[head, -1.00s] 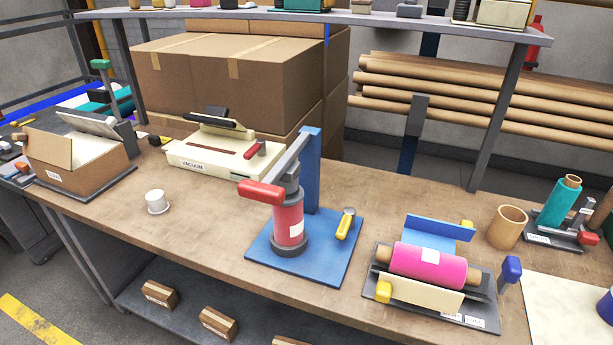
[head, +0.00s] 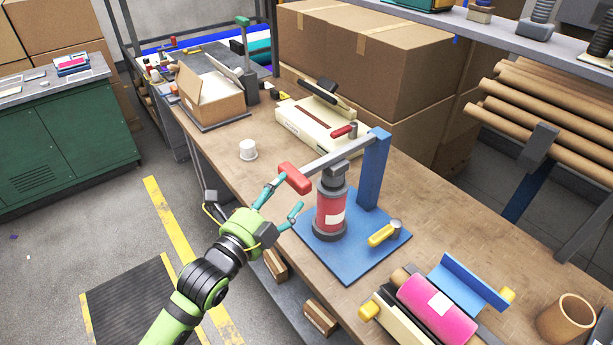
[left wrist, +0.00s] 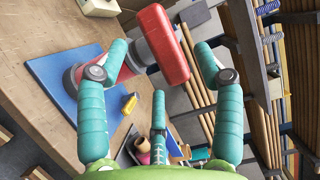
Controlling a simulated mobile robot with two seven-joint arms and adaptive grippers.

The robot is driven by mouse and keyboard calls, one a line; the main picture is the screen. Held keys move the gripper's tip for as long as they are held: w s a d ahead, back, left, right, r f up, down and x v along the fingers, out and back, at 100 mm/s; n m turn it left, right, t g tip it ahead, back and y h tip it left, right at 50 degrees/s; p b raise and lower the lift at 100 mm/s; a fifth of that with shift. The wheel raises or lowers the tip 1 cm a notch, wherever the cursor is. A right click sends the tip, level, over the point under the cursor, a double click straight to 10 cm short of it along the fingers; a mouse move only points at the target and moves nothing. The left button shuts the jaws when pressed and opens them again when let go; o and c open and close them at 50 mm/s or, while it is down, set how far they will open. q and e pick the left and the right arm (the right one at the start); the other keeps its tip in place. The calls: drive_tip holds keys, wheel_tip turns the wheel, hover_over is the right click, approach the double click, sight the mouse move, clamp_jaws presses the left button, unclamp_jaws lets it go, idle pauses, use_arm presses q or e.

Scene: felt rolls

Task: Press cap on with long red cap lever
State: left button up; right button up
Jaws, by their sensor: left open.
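The cap press stands on a blue base plate (head: 355,262) on the workbench, with a blue upright post (head: 375,170) and a grey lever arm (head: 340,154). The lever ends in a long red handle (head: 295,178), raised roughly level. Under the arm stands a red roll (head: 331,212) with a white label and dark ends. My left gripper (head: 283,198) is open at the handle, on the bench's front side. In the left wrist view the red handle (left wrist: 164,45) shows between and beyond the teal fingertips (left wrist: 162,52); contact cannot be told. My right gripper is out of view.
A yellow handle (head: 382,235) sits on the plate's right side. A white cup (head: 248,150) stands to the left, a cream vacuum sealer (head: 318,128) behind. A pink roll (head: 437,308) in a cradle and a cardboard tube (head: 566,318) are at right. Bare bench separates these.

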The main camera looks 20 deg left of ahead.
sight(290, 184)
use_arm(q)
drive_tip(key=p+x, duration=0.1)
drive_tip(key=x, duration=0.3)
drive_tip(key=shift+w, duration=0.1)
drive_tip(key=shift+w+d, duration=0.2)
drive_tip(key=shift+w, duration=0.3)
clamp_jaws()
